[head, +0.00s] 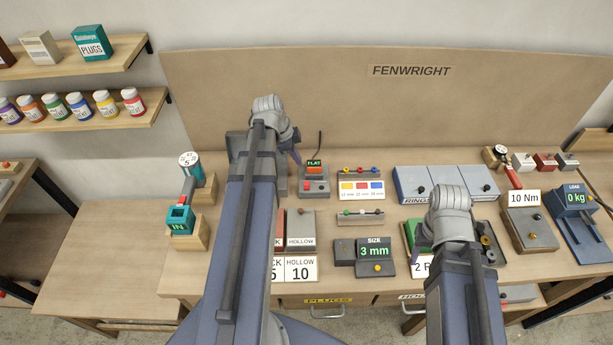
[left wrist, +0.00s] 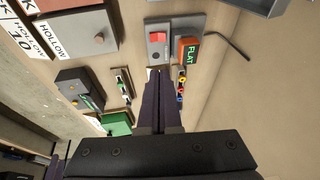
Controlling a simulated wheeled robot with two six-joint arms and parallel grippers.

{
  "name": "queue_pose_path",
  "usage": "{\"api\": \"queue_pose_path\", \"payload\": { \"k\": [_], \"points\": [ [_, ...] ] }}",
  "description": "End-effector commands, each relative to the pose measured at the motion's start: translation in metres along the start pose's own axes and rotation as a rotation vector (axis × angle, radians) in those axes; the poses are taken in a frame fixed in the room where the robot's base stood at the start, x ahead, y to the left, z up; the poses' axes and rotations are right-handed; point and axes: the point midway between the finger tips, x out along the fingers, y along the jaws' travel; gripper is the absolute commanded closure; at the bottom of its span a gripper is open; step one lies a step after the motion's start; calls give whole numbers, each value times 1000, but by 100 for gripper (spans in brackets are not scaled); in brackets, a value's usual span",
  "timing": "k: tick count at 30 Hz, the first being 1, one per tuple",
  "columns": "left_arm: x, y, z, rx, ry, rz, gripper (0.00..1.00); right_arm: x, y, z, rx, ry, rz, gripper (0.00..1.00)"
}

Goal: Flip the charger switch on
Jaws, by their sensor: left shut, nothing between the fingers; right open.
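The charger is a grey box (head: 314,190) with a red switch and an orange block with a dark panel reading FLAT (head: 314,163). It shows near the top in the left wrist view, with the red switch (left wrist: 157,37) on its face and the FLAT display (left wrist: 190,48) beside it. My left gripper (left wrist: 163,72) is shut and empty, its tips pointing toward the charger and just short of its near edge in that picture. Whether they touch cannot be told.
Right of the charger are a card with coloured blocks (head: 361,188) and a small rail (head: 360,219). A 3 mm SIZE box (head: 374,253) and a HOLLOW box (head: 301,228) stand nearer. The backboard (head: 330,105) rises behind.

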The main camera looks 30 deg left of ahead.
Motion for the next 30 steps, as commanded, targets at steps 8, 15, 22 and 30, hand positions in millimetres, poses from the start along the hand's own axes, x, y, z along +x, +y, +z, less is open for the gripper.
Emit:
{"api": "queue_pose_path", "payload": {
  "k": [8,15,22,30],
  "points": [
    [7,0,0,1,-1,-1,100,7,-1,0,-1,0,0,50],
    [32,0,1,1,-1,-1,100,30,-3,-2,-6,0,1,50],
    [66,0,2,1,-1,-1,100,62,-6,-4,-11,0,2,50],
    [106,0,2,1,-1,-1,100,100,-9,-6,-9,0,2,50]
  ]
}}
